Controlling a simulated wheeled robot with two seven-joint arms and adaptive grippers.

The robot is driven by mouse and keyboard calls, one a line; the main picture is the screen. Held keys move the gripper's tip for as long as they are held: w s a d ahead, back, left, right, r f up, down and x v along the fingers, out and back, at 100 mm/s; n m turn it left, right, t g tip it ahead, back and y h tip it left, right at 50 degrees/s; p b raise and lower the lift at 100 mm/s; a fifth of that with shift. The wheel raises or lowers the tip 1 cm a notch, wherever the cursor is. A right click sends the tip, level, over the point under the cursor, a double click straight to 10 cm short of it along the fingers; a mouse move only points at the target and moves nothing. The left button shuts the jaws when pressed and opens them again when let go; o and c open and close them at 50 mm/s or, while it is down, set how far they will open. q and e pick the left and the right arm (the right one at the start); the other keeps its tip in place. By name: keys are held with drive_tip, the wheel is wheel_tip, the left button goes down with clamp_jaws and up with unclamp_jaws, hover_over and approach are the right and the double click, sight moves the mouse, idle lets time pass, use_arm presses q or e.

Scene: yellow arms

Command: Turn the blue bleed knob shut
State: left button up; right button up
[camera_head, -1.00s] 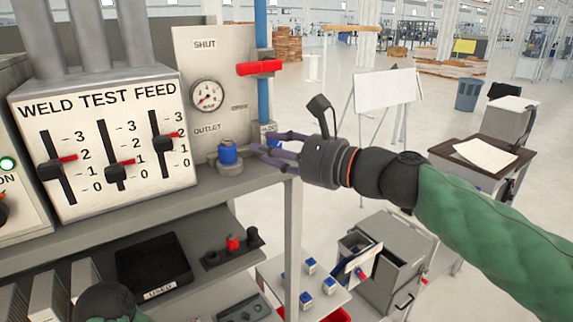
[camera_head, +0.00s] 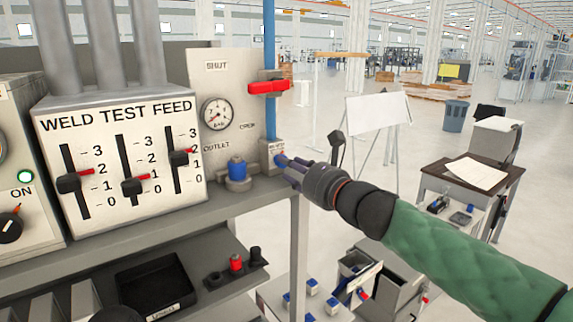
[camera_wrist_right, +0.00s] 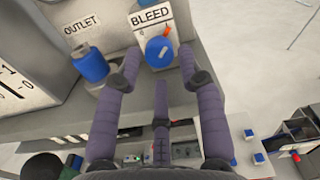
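The blue bleed knob (camera_wrist_right: 158,52) sits on a small white block marked BLEED (camera_wrist_right: 150,18), with an orange mark beside its upper right. In the head view the knob (camera_head: 281,159) is small and partly covered by my fingers. My right gripper (camera_head: 288,165) reaches it from the right. In the right wrist view the right gripper (camera_wrist_right: 160,66) is open, with one purple finger on each side of the knob and a third below. A gap shows between fingers and knob. My left gripper is not in view; only a dark part of that arm shows at bottom left.
A blue outlet cap (camera_head: 237,169) stands left of the bleed block. A red lever (camera_head: 268,87) crosses the blue pipe (camera_head: 269,40) above. The gauge panel (camera_head: 228,75) stands behind. The shelf edge (camera_head: 255,198) runs just below the gripper. The space right is open.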

drive_tip(key=shift+x, duration=1.3)
clamp_jaws()
